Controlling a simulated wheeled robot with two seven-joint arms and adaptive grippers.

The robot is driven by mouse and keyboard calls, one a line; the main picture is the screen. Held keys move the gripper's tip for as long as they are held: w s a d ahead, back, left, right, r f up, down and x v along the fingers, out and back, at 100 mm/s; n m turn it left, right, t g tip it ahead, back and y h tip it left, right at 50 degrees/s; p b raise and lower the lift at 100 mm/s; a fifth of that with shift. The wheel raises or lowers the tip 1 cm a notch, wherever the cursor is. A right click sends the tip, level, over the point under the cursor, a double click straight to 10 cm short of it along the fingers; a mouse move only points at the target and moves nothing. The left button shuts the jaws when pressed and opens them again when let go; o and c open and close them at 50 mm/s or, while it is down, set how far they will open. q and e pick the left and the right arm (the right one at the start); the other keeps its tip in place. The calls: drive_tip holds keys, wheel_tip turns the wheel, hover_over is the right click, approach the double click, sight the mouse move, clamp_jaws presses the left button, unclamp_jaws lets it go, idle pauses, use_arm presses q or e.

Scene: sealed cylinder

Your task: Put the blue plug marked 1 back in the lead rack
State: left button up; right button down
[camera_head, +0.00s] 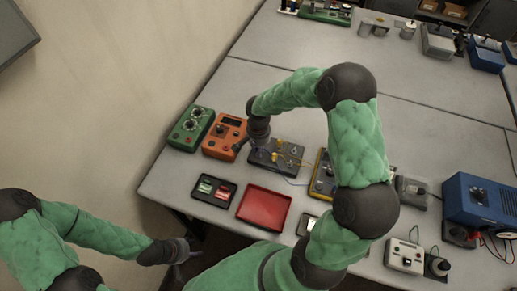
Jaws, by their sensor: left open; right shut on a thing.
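My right gripper (256,146) reaches down from above at the left end of a dark grey block with yellow parts (268,158). It is shut on a small bluish thing that looks like the blue plug, mostly hidden by the fingers; its mark cannot be read. A thin lead runs across the block to the right. I cannot tell for sure which unit is the lead rack, or whether the plug touches the block. My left gripper (186,249) is open and empty, low at the left, off the table's front edge.
An orange meter (224,136) and a green box with dials (190,128) stand left of the block. A red tray (264,207) and a black tray (213,190) lie in front. A yellow-edged unit (323,178) stands right, partly behind my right arm.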

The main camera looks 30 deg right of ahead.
idle(0.3)
drive_tip(key=shift+f+b, duration=0.6)
drive_tip(key=shift+b, duration=0.2)
drive_tip(key=c, duration=1.1)
unclamp_jaws()
drive_tip(key=shift+o, duration=0.2)
wheel_tip(320, 180, up, 12)
drive_tip(key=shift+r, duration=0.1)
